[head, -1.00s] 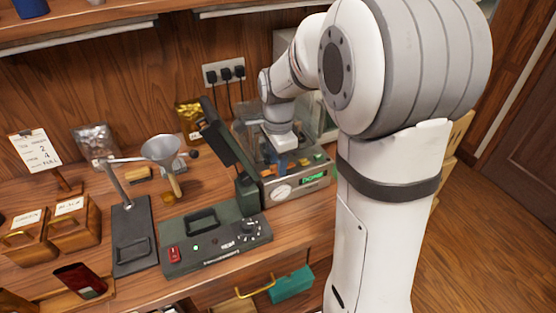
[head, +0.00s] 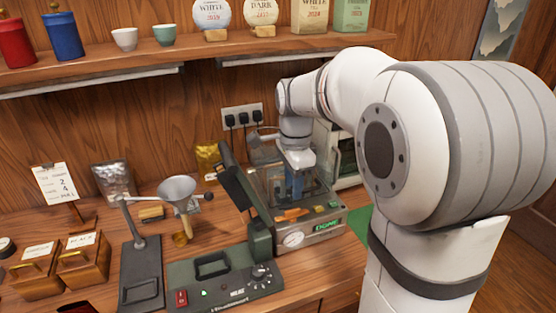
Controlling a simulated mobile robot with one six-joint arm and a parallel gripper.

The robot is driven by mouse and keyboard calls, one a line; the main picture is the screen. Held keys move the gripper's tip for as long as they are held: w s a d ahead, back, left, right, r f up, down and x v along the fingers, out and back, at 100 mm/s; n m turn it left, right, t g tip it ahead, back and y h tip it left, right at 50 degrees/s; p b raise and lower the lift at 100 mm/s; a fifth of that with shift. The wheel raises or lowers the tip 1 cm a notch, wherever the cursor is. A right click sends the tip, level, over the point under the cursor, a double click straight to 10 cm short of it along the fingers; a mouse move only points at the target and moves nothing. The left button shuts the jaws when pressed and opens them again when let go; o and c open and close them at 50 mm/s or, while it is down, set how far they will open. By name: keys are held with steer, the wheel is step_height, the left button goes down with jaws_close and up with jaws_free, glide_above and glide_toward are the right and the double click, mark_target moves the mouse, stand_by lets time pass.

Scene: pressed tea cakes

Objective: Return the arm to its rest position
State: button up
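My arm reaches from the right over the bench. Its white end, my gripper (head: 298,163), points down over the clear-walled machine (head: 322,228) with a round gauge and a green display that appears to read DONE. A blue shape shows just below the gripper, behind the clear wall; I cannot tell whether it is part of the gripper or something else. The fingertips are not clear, so I cannot tell whether they are open or shut.
A dark green press (head: 225,285) with its lid raised stands in front left of the machine. A funnel stand (head: 140,265), wooden boxes (head: 83,262) and a clipboard (head: 55,185) are further left. A shelf (head: 200,52) with tins and cups runs above.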

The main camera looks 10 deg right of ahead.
steer(key=s+f+n+t, duration=0.2)
steer(key=s+n+t, duration=0.1)
steer(key=s+n, duration=1.3)
steer(key=shift+s+f, duration=0.4)
steer(key=shift+s, duration=0.8)
